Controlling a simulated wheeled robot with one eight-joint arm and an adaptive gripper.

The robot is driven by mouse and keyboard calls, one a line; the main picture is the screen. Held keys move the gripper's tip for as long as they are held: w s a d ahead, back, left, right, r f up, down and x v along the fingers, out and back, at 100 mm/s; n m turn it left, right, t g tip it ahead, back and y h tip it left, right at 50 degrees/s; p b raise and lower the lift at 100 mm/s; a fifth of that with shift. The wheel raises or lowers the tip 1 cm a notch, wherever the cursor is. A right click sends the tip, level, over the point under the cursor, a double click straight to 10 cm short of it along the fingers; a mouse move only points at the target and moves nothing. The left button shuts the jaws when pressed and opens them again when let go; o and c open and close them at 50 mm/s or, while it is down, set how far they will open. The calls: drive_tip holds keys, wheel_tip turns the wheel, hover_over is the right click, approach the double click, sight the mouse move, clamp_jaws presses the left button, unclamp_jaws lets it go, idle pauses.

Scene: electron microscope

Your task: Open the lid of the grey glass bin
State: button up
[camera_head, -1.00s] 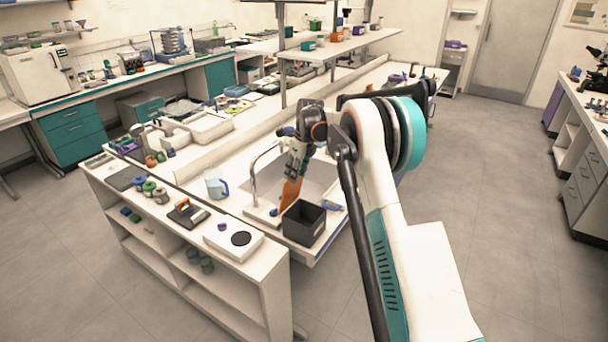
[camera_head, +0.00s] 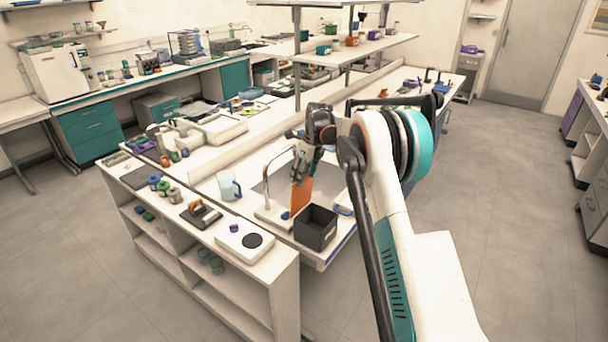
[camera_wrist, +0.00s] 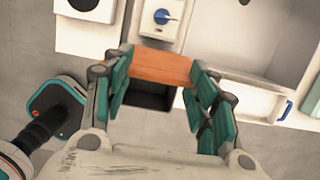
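The dark grey bin (camera_head: 316,229) stands at the near corner of the bench, in front of the sink. Its top looks open and its inside dark. An orange panel (camera_head: 301,195) stands nearly upright at the bin's back left; it looks like the lid, but I cannot see a hinge. In the wrist view the panel (camera_wrist: 162,67) lies across the space between the fingertips, with the bin's dark inside (camera_wrist: 154,96) beside it. My gripper (camera_head: 304,174) is above and behind the bin, its fingers wide apart. I cannot tell whether both fingertips touch the panel.
The sink (camera_head: 328,184) and its tap (camera_head: 267,180) are close beside my gripper. A pale blue jug (camera_head: 229,186) stands left of the tap. A white hot plate (camera_head: 244,241) is on the shelf unit left of the bin. Floor at the right is clear.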

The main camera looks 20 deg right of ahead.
drive_tip(key=shift+r, duration=0.1)
drive_tip(key=v, duration=1.2)
drive_tip(key=shift+s, duration=0.1)
drive_tip(key=s+a+r+n+t+b, duration=0.1)
drive_tip(key=s+a+r+n, duration=0.15)
drive_tip(key=s+n, duration=0.4)
drive_tip(key=s+a+r+n+t+h+b, duration=0.1)
drive_tip(key=s+a+r+n+b, duration=0.2)
drive_tip(key=s, duration=0.7)
drive_tip(key=s+a+r+n+t, duration=0.1)
drive_tip(key=s+r+n, duration=0.35)
drive_tip(key=s, duration=0.45)
drive_tip(key=s+a+f+n+t+b, duration=0.1)
drive_tip(key=s+f+n, duration=0.5)
drive_tip(key=s, duration=0.5)
drive_tip(key=s+a+f+n+t+b, duration=0.1)
drive_tip(key=s+f+n, duration=0.5)
drive_tip(key=s, duration=0.6)
drive_tip(key=shift+s+a+f+n+h+b, duration=0.25)
drive_tip(key=shift+a+f+n+h+b, duration=0.2)
drive_tip(key=shift+n, duration=0.75)
